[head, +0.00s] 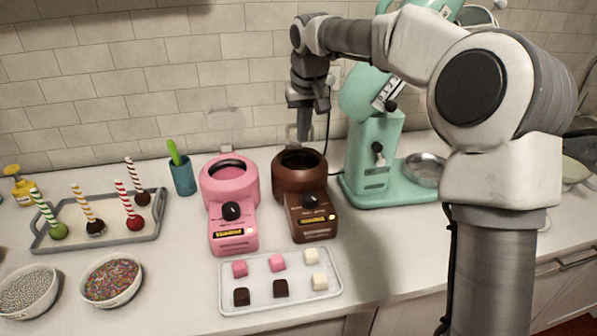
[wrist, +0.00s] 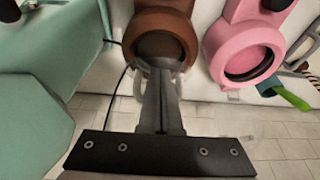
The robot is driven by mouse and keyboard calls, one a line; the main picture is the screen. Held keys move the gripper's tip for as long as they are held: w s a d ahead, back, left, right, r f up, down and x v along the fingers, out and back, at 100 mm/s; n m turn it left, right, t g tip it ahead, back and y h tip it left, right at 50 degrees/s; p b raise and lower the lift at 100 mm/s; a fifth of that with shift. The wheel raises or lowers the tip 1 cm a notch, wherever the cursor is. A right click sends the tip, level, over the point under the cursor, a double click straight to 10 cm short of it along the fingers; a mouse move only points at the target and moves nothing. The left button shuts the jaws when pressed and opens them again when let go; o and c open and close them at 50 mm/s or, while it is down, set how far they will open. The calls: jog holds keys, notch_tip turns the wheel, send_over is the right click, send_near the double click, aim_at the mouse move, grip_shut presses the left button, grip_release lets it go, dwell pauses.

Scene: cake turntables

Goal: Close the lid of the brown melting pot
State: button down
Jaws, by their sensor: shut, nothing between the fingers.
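The brown melting pot (head: 309,227) stands on the counter with its round top opening uncovered in the head view. It also shows at the top of the wrist view (wrist: 176,22). Its lid is hard to make out; faint clear edges show beside my fingers in the wrist view, at the pot's back rim. My gripper (head: 303,137) points down at the back of the pot's opening, with its fingers shut and empty.
A pink melting pot (head: 232,233) stands close at left, its clear lid (head: 225,122) raised. A mint stand mixer (head: 372,160) stands close at right. A white tray (head: 235,295) with several small cubes lies in front. A blue cup (head: 183,178) stands at left by the tiled wall.

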jog(key=p+v, duration=0.3)
jog(key=v, duration=0.4)
jog(key=shift+s+p, duration=0.35)
jog(key=shift+p, duration=0.05)
jog(key=shift+w+r, duration=0.1)
jog(key=shift+r, duration=0.05)
jog(key=w+p, duration=0.2)
jog(key=p, duration=0.3)
jog(key=w+p, duration=0.2)
jog(key=p, duration=0.3)
jog(key=w+a+p, duration=0.1)
jog(key=p, duration=0.4)
jog(key=shift+w+r+p, duration=0.2)
jog(key=shift+w+p, duration=0.2)
jog(key=shift+w+a+f, duration=0.1)
jog(key=shift+f, duration=0.15)
jog(key=shift+f+b, duration=1.4)
jog(key=shift+f, duration=0.75)
jog(key=shift+f, duration=0.1)
